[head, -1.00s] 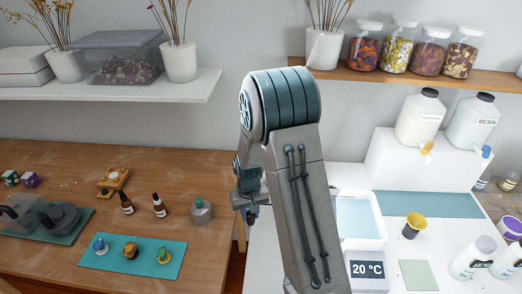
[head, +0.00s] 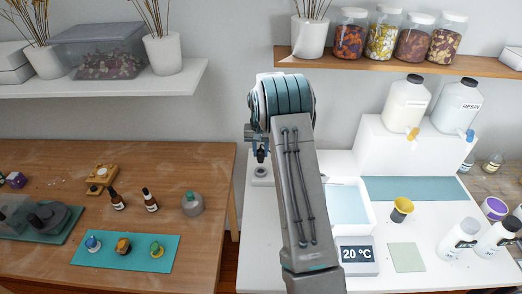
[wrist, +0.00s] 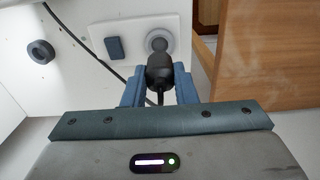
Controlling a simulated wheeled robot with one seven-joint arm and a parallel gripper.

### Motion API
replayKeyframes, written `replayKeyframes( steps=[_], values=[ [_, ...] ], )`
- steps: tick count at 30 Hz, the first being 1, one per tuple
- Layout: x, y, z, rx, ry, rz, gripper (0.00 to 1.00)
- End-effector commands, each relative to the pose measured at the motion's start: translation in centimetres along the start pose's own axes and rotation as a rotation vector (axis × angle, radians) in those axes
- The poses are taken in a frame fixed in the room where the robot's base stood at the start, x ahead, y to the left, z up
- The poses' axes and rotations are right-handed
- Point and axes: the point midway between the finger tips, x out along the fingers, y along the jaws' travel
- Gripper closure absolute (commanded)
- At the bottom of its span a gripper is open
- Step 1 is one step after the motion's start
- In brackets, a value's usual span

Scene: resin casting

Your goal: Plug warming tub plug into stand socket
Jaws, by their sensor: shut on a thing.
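In the wrist view my gripper (wrist: 160,88) is shut on the black plug (wrist: 160,72), with its cable running back between the fingers. Just beyond the plug is the round grey stand socket (wrist: 173,40) on a white plate. The plug's front end overlaps the socket's lower part in this view; I cannot tell whether it touches or enters it. In the head view my gripper (head: 261,153) is at the far left end of the white table, and the plug cannot be made out. The warming tub (head: 371,215), white with pale liquid, stands right of my arm by a 20 °C display (head: 357,254).
The wooden table (head: 60,215) holds bottles and a teal mat.

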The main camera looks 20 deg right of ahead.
Motion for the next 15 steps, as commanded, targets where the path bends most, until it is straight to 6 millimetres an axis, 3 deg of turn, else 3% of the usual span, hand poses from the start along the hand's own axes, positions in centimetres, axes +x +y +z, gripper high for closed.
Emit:
replayKeyframes(
  steps=[8,15],
  values=[
    [0.2,0.0,0.1,0.0,0.001,0.0,0.95],
    [2.2,0.0,0.1,-0.001,0.001,0.0,0.95]
  ],
)
